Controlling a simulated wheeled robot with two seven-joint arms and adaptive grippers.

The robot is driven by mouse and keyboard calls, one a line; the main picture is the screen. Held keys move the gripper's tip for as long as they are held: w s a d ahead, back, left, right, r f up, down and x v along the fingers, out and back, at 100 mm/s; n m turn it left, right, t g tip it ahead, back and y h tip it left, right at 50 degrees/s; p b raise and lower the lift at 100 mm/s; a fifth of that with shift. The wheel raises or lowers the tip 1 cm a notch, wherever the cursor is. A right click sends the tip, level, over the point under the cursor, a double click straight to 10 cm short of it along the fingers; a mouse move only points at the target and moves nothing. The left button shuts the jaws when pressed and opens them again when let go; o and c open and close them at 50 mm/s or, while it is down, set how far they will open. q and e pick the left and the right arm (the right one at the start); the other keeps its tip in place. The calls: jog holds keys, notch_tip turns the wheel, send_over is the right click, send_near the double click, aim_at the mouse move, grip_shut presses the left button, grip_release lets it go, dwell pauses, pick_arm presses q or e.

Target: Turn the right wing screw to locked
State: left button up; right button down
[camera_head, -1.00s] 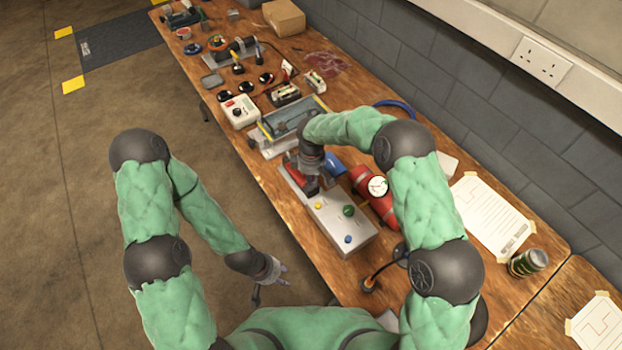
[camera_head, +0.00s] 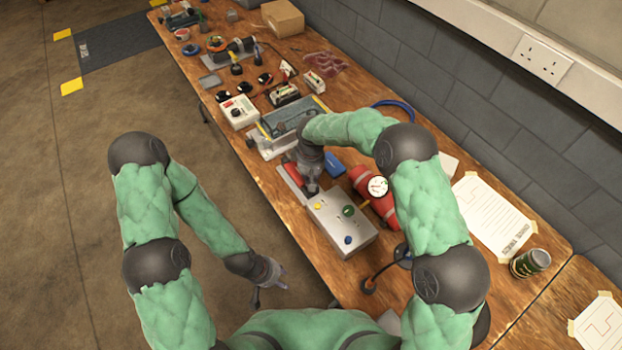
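A grey box (camera_head: 335,232) on the workbench carries a yellow knob (camera_head: 318,207), a green knob (camera_head: 348,211) and a blue knob (camera_head: 347,240). I cannot make out a wing screw for certain. My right gripper (camera_head: 313,190) points down at the far left end of this box, beside a red part (camera_head: 294,174). Its fingers are mostly hidden by its own wrist, so their opening and any contact are unclear. My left gripper (camera_head: 270,291) hangs low off the bench's near edge, its fingers spread and empty.
A blue-grey tray (camera_head: 290,117) and a white box (camera_head: 239,112) stand farther along the bench. A can (camera_head: 530,263) and taped paper (camera_head: 495,215) are at right.

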dwell(0.4)
jog(key=c, duration=1.3)
grip_release()
notch_tip(320, 180, up, 12)
